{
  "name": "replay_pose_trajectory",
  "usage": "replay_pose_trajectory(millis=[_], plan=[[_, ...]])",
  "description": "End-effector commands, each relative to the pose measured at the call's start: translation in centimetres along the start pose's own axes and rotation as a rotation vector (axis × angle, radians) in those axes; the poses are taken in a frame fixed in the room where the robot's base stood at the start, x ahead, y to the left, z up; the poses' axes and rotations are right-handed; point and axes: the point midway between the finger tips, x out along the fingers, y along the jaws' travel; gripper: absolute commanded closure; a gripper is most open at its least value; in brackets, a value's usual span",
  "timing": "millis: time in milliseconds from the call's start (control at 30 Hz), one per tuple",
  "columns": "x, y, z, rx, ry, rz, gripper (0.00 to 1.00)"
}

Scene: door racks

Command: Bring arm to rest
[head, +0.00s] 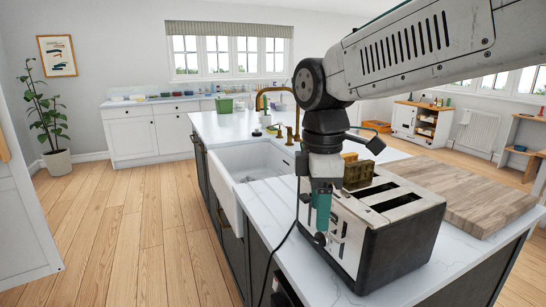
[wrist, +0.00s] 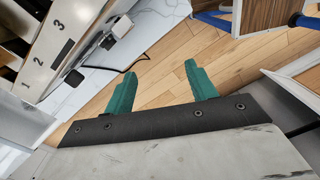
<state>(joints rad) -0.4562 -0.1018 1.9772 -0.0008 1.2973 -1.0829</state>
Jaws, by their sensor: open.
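My arm (head: 420,45) reaches in from the upper right of the head view and bends down at the wrist. My gripper (head: 321,208) hangs pointing down in front of the toaster (head: 405,245), close to its near left side. I cannot tell whether they touch. In the wrist view the two teal fingers of my gripper (wrist: 160,82) stand wide apart with nothing between them, over wood floor. The toaster's numbered side (wrist: 60,45) shows at the upper left of that view.
The toaster stands on the white island counter (head: 290,225). A wooden board (head: 470,195) lies behind it to the right. A white sink (head: 250,170) and a brass tap (head: 290,100) are to the left. The wood floor (head: 130,230) left of the island is clear.

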Motion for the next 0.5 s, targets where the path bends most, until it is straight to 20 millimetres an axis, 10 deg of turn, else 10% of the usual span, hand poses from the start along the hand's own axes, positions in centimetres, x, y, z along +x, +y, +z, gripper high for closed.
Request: replay_pose_trajectory(millis=[267, 500], plan=[[2.0, -4.8, 5.7, 0.545, -0.002, -0.004, 0.44], [5.3, -12.8, 14.1, 1.247, 0.037, 0.024, 0.44]])
